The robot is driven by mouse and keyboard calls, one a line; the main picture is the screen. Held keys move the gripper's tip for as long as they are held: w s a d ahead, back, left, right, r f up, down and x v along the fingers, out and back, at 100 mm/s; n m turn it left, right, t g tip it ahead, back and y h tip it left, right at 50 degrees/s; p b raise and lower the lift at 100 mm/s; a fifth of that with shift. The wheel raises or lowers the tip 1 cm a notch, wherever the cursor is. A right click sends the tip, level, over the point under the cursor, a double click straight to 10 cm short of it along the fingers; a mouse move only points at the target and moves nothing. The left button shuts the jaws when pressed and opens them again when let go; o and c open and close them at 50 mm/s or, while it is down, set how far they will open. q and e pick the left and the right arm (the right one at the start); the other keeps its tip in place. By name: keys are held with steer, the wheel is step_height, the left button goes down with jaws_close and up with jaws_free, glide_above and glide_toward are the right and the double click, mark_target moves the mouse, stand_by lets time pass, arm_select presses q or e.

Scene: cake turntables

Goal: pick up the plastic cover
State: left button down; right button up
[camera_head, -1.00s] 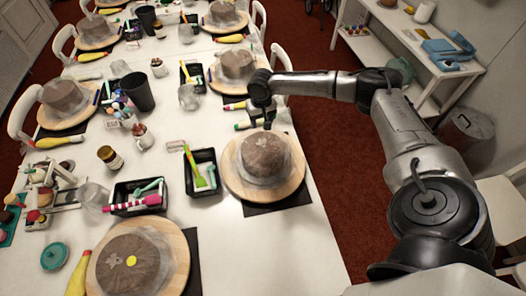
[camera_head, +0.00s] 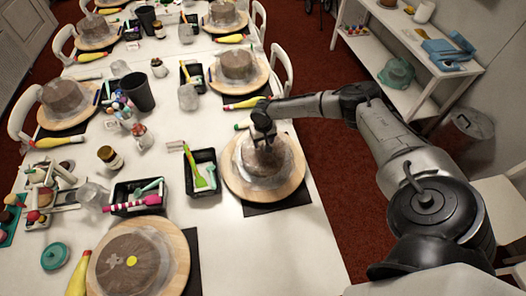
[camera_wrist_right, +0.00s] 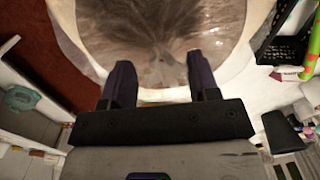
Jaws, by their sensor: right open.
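A clear plastic cover (camera_head: 262,172) lies wrinkled over a brown cake on a round wooden turntable (camera_head: 240,187) in the middle of the head view. It also fills the top of the right wrist view (camera_wrist_right: 160,30). My right gripper (camera_head: 264,140) is over the far part of this cake, pointing down. In the right wrist view its two fingers (camera_wrist_right: 160,85) are apart with nothing between them, beside the cover's near edge. I cannot tell whether the fingertips touch the plastic. My left gripper is not in view.
A black tray with tools (camera_head: 201,172) stands just left of the turntable. Another cake on a board (camera_head: 183,255) is at the front left. More cakes, cups and bottles crowd the table behind. A white shelf (camera_head: 410,75) stands at the right.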

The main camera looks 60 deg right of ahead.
steer(key=shift+f, duration=0.85)
steer(key=shift+c, duration=0.5)
jaws_close()
